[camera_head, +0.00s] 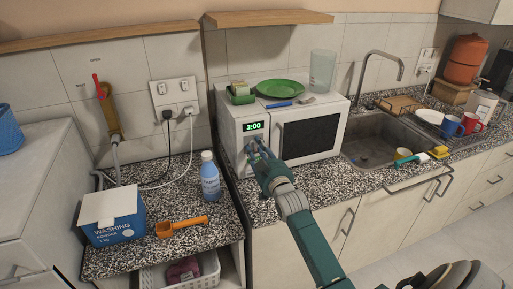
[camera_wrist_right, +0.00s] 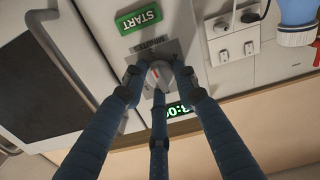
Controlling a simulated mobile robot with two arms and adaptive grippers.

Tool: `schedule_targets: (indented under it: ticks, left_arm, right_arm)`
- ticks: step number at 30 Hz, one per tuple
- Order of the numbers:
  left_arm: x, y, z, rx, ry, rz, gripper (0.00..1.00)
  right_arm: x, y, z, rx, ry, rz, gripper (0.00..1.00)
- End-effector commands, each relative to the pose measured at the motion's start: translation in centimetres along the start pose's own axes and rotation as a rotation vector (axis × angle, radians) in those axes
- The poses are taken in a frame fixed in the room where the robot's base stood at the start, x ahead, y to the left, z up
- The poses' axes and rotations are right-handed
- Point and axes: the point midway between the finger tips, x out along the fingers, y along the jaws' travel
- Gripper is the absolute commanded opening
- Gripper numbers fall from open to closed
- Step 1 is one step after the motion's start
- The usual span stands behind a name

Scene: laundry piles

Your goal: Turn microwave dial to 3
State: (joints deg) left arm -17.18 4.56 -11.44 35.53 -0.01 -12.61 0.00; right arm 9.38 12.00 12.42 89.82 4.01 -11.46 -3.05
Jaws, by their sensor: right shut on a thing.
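The white microwave (camera_head: 231,107) stands on the speckled counter, its front facing me. Its green display (camera_head: 253,127) reads 3:00. My right gripper (camera_head: 257,150) is at the control panel under the display. The green START button (camera_wrist_right: 138,18) and the partly covered display (camera_wrist_right: 177,109) also show there. The gripper hides the dial in the head view. My left gripper is not in view.
A green plate (camera_head: 281,88) and small items lie on top of the microwave. A blue bottle (camera_head: 210,177), an orange scoop (camera_head: 181,227) and a washing powder box (camera_head: 110,218) stand to its left. The sink (camera_head: 377,130) is to its right.

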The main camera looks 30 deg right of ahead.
Motion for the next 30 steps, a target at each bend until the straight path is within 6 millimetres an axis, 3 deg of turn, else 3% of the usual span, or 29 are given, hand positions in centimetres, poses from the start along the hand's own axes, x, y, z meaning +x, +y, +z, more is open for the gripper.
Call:
schedule_targets:
  ticks: [9,26,27,29,30]
  left_arm:
    - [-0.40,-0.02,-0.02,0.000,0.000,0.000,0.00]
    - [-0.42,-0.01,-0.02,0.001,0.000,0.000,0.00]
    - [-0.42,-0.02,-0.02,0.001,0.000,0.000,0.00]
    - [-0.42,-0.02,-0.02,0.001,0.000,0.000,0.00]
    - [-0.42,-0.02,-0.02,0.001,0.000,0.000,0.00]
  right_arm:
    - [-0.04,0.01,0.29,0.126,-0.006,0.001,0.02]
    - [-0.08,-0.10,0.54,0.151,-0.010,-0.001,0.02]
    - [-0.08,-0.11,0.56,0.151,-0.011,-0.001,0.36]
    - [-0.07,-0.12,0.54,0.151,-0.011,-0.001,0.47]
    - [-0.07,-0.12,0.49,0.151,-0.010,-0.001,0.47]
